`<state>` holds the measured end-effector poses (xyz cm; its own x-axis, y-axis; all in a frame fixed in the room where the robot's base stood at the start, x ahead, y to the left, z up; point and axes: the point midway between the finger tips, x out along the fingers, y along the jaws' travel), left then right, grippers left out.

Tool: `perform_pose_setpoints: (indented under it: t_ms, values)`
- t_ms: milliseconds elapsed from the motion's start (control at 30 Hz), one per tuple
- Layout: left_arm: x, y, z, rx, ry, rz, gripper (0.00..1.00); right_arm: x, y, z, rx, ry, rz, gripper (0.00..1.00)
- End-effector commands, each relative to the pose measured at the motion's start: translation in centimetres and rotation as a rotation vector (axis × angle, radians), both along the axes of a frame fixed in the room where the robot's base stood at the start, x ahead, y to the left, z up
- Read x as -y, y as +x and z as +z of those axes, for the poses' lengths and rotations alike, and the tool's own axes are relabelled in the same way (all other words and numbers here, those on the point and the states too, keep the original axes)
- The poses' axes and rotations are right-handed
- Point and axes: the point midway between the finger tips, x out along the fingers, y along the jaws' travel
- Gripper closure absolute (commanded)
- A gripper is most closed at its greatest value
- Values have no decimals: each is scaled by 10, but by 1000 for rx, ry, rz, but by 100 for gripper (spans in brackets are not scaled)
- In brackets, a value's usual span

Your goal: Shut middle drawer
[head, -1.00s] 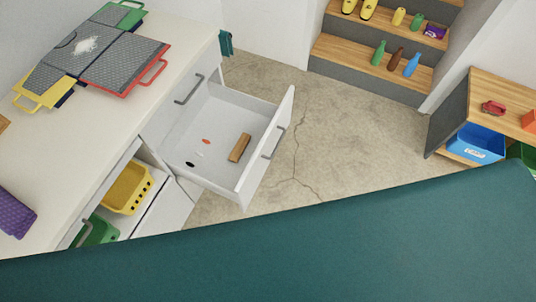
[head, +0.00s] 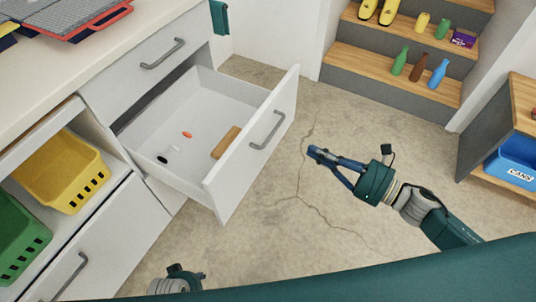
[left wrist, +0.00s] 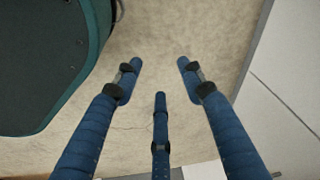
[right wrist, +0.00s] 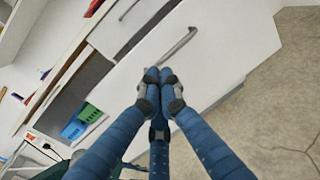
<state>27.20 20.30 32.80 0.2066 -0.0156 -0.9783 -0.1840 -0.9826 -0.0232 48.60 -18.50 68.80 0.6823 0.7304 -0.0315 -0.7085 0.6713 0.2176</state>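The middle drawer (head: 190,140) stands pulled far out below a closed top drawer (head: 150,70). Its white front (head: 262,120) carries a grey bar handle (head: 267,130). Inside lie a brown block, a small orange item, and small dark and white items. My right gripper (head: 313,151) is apart from the drawer front, to its right, above the floor. In the right wrist view the shut fingertips (right wrist: 157,74) appear before a white front with a handle (right wrist: 168,48). My left gripper (left wrist: 160,68) is open and empty over the floor; only its wrist shows in the head view.
A yellow basket (head: 65,175) and a green basket (head: 22,238) sit in the open cabinet at left. Wooden steps (head: 395,85) with bottles stand behind. A shelf with a blue bin (head: 515,160) is at right. Cracked floor (head: 330,110) lies open between.

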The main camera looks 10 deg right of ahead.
Motion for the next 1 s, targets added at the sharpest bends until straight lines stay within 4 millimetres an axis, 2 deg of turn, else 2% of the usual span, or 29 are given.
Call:
perform_pose_setpoints:
  t_ms: [33,133,300,467,800,1000]
  values:
    - [0,3,-9,5,0,1,60,-10,-8,-3,66,-42,49,100]
    - [0,7,-6,9,0,1,60,-23,-19,7,158,-96,109,100]
    - [0,7,-3,8,0,1,60,-34,-18,14,197,-116,131,100]
    - [0,6,-5,7,-1,1,60,-53,-3,16,196,-115,129,100]
    - [-1,-3,-21,-5,1,-1,60,-109,38,16,194,-114,127,100]
    - [-3,-9,-30,-12,4,-1,60,-132,55,15,191,-114,127,100]
